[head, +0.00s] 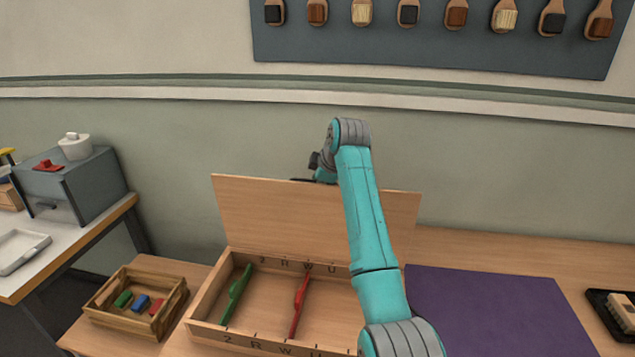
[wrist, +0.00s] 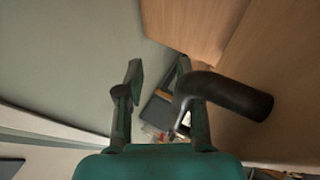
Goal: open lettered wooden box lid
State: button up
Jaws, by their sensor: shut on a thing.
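The wooden box (head: 215,300) stands on the bench in the head view, with letters along its front and back rims. Its lid (head: 265,215) is raised, standing nearly upright at the back, and the inside is exposed. A green piece (head: 236,294) and a red piece (head: 299,302) lie across the inside; my arm covers the box's right part. My gripper is at the lid's top edge, its fingers largely hidden there. In the wrist view, my gripper (wrist: 158,88) is shut on a dark curved handle (wrist: 238,98) beside the wooden lid (wrist: 195,25).
A small crate (head: 118,318) with coloured blocks stands left of the box. A purple mat (head: 495,312) lies to the right, with a dark tray (head: 603,312) beyond it. The wall (head: 470,190) rises close behind the lid. A grey machine (head: 72,185) stands on the left table.

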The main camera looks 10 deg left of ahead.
jog(key=v, duration=1.2)
jog(key=shift+w+d+r, duration=0.1)
jog(key=shift+d, duration=0.05)
